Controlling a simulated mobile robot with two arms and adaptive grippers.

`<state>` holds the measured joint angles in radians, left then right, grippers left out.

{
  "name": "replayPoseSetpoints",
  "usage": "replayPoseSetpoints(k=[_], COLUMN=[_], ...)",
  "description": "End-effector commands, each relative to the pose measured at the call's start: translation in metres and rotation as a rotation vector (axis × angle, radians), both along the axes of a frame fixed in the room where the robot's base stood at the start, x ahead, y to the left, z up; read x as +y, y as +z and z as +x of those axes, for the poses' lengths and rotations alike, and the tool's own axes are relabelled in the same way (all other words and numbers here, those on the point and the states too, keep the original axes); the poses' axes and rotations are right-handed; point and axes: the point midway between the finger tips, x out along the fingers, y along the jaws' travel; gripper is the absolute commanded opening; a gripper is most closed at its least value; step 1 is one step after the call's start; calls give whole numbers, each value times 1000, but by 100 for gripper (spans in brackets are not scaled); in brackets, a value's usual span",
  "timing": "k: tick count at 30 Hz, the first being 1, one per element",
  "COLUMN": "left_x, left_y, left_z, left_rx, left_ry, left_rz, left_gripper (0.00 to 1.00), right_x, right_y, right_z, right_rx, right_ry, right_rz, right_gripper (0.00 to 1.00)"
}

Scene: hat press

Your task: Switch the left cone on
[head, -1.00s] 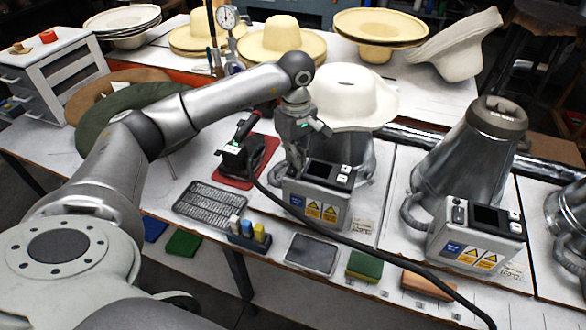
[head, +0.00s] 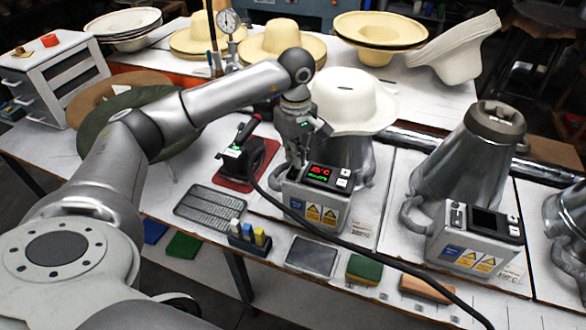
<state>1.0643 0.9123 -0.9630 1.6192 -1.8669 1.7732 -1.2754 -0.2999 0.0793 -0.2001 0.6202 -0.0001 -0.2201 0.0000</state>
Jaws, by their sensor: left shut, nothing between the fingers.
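The left cone (head: 352,152) is a metal cone with a white felt hat (head: 350,100) over its top. Its control box (head: 316,203) stands in front of it, and the display (head: 319,173) is lit with red and green figures. My left gripper (head: 298,166) is shut and empty, pointing down at the left end of the control box top. It hides the switch area there, so I cannot tell whether the fingertips touch it. My right gripper is not in view.
A second cone (head: 468,160) with a dark display stands to the right. A black iron (head: 245,157) rests on a red mat left of the box, its black cable crossing the front. Brushes, a grey pad and a sponge (head: 364,268) lie along the table's front.

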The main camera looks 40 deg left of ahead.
Motion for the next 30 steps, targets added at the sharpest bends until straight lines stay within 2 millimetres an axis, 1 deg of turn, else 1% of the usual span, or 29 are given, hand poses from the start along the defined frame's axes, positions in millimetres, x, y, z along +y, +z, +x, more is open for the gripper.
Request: replayPoseSetpoints(k=[1,15,30], left_x=[0,0,0], left_y=[7,44,45], left_z=[0,1,1], left_rx=[-2,-3,-3], left_ry=[0,0,1], left_rz=[-1,0,0], left_gripper=[0,0,0], right_x=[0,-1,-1], right_y=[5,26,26], right_z=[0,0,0], right_rx=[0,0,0], right_ry=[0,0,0], right_rz=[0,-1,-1], right_gripper=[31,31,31])
